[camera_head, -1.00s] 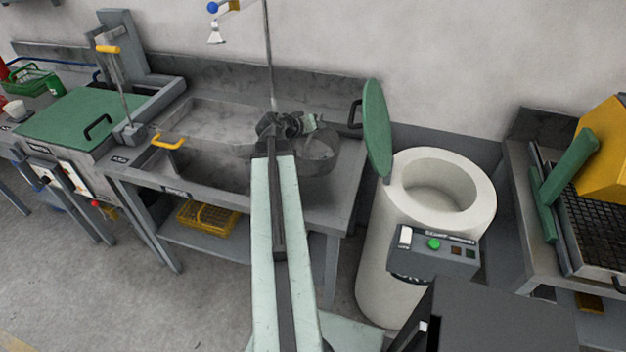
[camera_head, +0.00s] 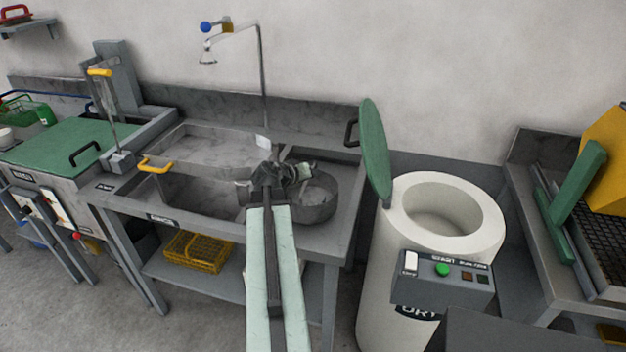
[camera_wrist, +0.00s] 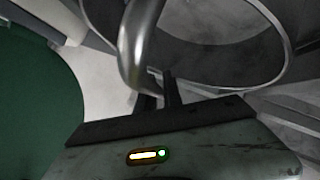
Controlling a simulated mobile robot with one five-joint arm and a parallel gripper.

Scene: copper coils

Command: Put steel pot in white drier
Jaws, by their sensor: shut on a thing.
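The steel pot (camera_head: 318,207) is a round grey open pan over the right end of the sink bench. My gripper (camera_head: 284,176) is at its upper left. In the wrist view my gripper (camera_wrist: 160,88) is shut on the curved handle (camera_wrist: 140,42) of the pot, whose rim (camera_wrist: 278,78) arcs beyond it. I cannot tell whether the pot's base touches the bench. The white drier (camera_head: 383,265) stands to the right of the bench, its round opening facing up. Its green lid (camera_head: 375,152) is raised upright at the left of the opening.
The sink bench (camera_head: 345,222) has a tap (camera_head: 262,75) with a spray head behind. A control box (camera_head: 440,285) is on the drier's front. A bench (camera_head: 520,185) with a yellow machine (camera_head: 605,165) stands right. A green-topped unit (camera_head: 45,145) stands left.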

